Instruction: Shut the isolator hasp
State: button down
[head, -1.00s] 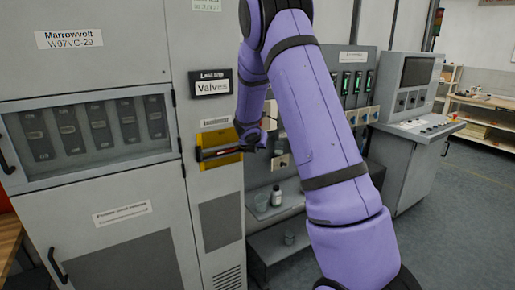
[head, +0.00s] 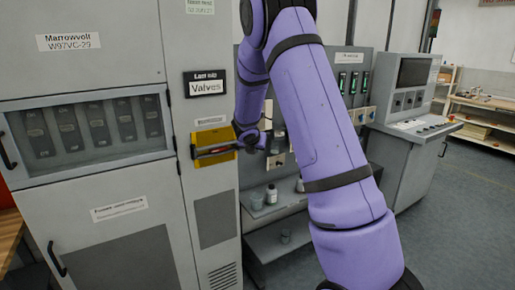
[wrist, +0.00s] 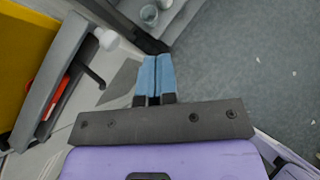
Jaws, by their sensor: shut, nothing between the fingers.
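The isolator is a yellow plate (head: 213,137) with a red-and-grey bar (head: 214,150) across it, on the cabinet front left of my arm. In the wrist view the yellow plate (wrist: 22,50) fills the upper left. A long grey bar (wrist: 57,62) stands along its edge, with a red part (wrist: 57,95) and a dark peg beside it. I cannot tell which part is the hasp or how far open it is. My gripper (wrist: 156,60) is shut and empty, its blue fingertips together, right of the grey bar and apart from it. In the head view my gripper is mostly hidden.
A shelf below the panel holds a small bottle (head: 271,194) and a cup (head: 257,202). A sign (head: 207,83) hangs above the isolator. A console (head: 412,110) stands to the right. Grey floor (head: 455,215) is clear at the right.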

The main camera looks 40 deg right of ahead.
jog(key=s+a+r, duration=0.1)
jog(key=s+r, duration=0.5)
jog(key=shift+s, duration=0.25)
jog(key=shift+r, duration=0.2)
jog(key=s+a+r+m+y, duration=0.1)
jog(key=s+a+r+m, duration=0.45)
jog(key=s+m, duration=0.2)
jog(key=s+a+r+m+y, duration=0.1)
jog(key=s+a+r+m, duration=0.45)
jog(key=s+m, duration=0.2)
jog(key=s+a+m+y, duration=0.2)
jog(key=s+a+m, duration=0.3)
jog(key=s+a, duration=0.2)
jog(key=s+a+r+m+y, duration=0.1)
jog(key=s+a+m+y, duration=0.2)
jog(key=s, duration=0.8)
jog(key=a+m, duration=0.2)
jog(key=a, duration=0.2)
jog(key=shift+s+a+r+y, duration=0.15)
jog(key=shift+s+r+y, duration=0.15)
jog(key=shift+s, duration=0.1)
